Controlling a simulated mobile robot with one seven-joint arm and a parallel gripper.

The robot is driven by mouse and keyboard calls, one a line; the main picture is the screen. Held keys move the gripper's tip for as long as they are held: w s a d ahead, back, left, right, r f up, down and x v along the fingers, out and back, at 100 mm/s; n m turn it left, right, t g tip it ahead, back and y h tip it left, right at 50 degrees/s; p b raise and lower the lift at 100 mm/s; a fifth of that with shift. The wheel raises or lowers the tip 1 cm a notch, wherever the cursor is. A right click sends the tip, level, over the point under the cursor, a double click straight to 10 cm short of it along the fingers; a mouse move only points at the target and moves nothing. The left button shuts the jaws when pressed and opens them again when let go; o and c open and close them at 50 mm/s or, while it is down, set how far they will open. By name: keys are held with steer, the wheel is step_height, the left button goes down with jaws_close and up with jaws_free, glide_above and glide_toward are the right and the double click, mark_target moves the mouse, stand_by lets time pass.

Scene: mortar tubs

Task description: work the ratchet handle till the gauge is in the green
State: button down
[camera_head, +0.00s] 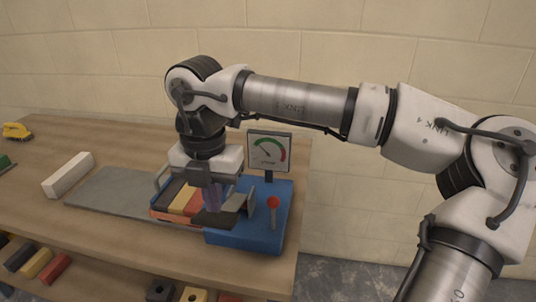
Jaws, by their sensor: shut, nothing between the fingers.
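The gauge (268,151) stands on a short post at the back of a blue base (245,232). Its pale dial has a green arc and a red arc on the right; the needle leans to the upper left, and its exact reading is too small to tell. A lever with a red ball knob (273,203) stands nearly upright on the right part of the base. I take it for the ratchet handle. My gripper (211,200) points down left of the knob, apart from it, over the base's left end. It is shut and empty; its fingertips are hard to make out.
Grey plates (236,207) stand between gripper and knob. A grey slab (112,190) and a white block (68,174) lie further left on the wooden bench (110,249).

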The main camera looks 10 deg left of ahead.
step_height(320, 180, down, 8)
steer(key=b, duration=0.7)
steer(key=shift+w+r+p, duration=0.1)
steer(key=shift+r+p, duration=2.6)
steer(key=shift+r, duration=1.25)
